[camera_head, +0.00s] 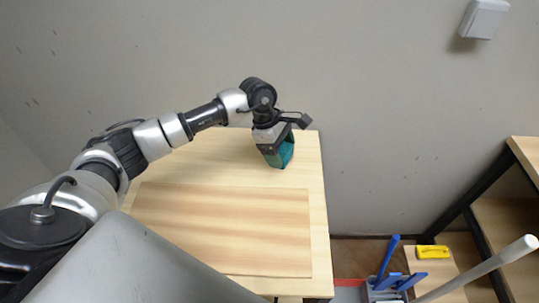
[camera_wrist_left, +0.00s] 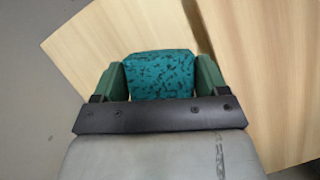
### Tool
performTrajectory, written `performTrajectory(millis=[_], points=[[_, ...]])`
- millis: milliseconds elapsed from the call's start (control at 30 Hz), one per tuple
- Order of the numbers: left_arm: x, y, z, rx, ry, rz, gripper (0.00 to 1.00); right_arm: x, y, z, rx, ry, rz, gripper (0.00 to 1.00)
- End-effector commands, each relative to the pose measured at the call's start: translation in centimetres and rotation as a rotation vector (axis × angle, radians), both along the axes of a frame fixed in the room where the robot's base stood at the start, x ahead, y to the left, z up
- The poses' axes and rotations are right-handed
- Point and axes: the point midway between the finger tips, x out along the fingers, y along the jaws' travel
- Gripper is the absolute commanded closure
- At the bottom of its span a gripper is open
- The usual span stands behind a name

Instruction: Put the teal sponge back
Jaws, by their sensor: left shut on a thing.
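The teal sponge (camera_head: 285,155) is at the far right part of the wooden table in the head view. My left gripper (camera_head: 276,152) is shut on it from above. In the left wrist view the sponge (camera_wrist_left: 161,75) is teal with dark specks and sits between the two green fingers of my left gripper (camera_wrist_left: 160,82). I cannot tell whether the sponge touches the table top. My right gripper is not in view.
The light wooden table (camera_head: 200,155) carries a flat wooden board (camera_head: 225,230) and is otherwise clear. At lower right are a yellow item (camera_head: 432,252), a grey holder with blue-handled tools (camera_head: 385,285), a pale pole (camera_head: 490,265) and a dark-framed shelf (camera_head: 490,175).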

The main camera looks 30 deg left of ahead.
Motion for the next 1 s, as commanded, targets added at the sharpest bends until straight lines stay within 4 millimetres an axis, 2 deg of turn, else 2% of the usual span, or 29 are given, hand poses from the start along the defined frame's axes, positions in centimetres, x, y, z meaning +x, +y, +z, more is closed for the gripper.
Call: performTrajectory(millis=[100,233,567,967,1000], points=[[-0.4,2.0,-0.9,0.0,0.002,0.003,0.45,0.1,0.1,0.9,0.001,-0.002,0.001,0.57],[-0.5,2.8,-1.6,-0.002,-0.001,0.001,0.45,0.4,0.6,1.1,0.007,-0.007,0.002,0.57],[-0.5,2.9,-5.5,-0.002,0.001,0.002,0.45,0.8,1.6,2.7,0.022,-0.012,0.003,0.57],[-0.5,2.9,-6.2,-0.001,-0.002,0.001,0.45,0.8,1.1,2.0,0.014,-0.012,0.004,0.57],[-0.5,2.9,-6.1,-0.001,-0.002,0.001,0.23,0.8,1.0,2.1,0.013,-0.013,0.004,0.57]])
